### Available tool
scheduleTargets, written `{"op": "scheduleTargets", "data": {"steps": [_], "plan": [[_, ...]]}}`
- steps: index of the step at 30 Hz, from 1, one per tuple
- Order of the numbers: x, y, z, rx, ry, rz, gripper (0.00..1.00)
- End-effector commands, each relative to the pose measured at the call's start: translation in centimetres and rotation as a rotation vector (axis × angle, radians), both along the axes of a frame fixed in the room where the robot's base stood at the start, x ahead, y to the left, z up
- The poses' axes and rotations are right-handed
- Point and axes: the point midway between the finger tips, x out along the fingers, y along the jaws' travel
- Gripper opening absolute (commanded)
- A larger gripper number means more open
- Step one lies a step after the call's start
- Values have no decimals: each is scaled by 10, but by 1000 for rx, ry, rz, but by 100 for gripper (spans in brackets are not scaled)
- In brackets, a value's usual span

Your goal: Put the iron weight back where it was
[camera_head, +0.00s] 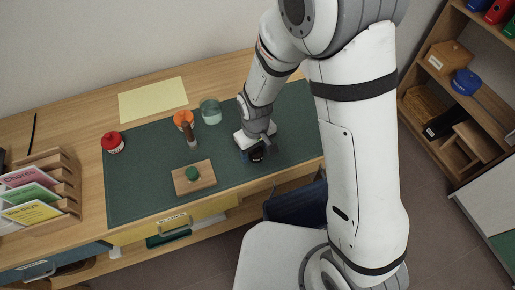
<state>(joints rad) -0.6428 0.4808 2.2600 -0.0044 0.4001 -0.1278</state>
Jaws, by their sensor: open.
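A small black object (257,157), which looks like the iron weight, is at the tip of my gripper (254,150), near the front edge of the dark green desk mat (145,190). My gripper points down at the mat and is open. Its fingers are small and partly hidden by its own body, so I cannot tell whether they touch the black object or whether it rests on the mat. A wooden board (206,184) with a small green round piece (192,174) on it lies on the mat to the left of my gripper.
On the desk are a red-lidded jar (113,142), an orange cup (183,119), a brown upright piece (190,134), a glass (210,112) and a yellow sheet (153,99). A card rack (65,190) stands left. A blue chair (297,205) is at the front. The mat's left part is clear.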

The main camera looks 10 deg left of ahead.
Motion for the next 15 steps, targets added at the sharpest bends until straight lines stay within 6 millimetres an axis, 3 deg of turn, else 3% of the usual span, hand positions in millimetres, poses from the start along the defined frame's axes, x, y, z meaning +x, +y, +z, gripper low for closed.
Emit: {"op": "scheduleTargets", "data": {"steps": [15], "plan": [[1,0,99,3,-4,-1,62]]}}
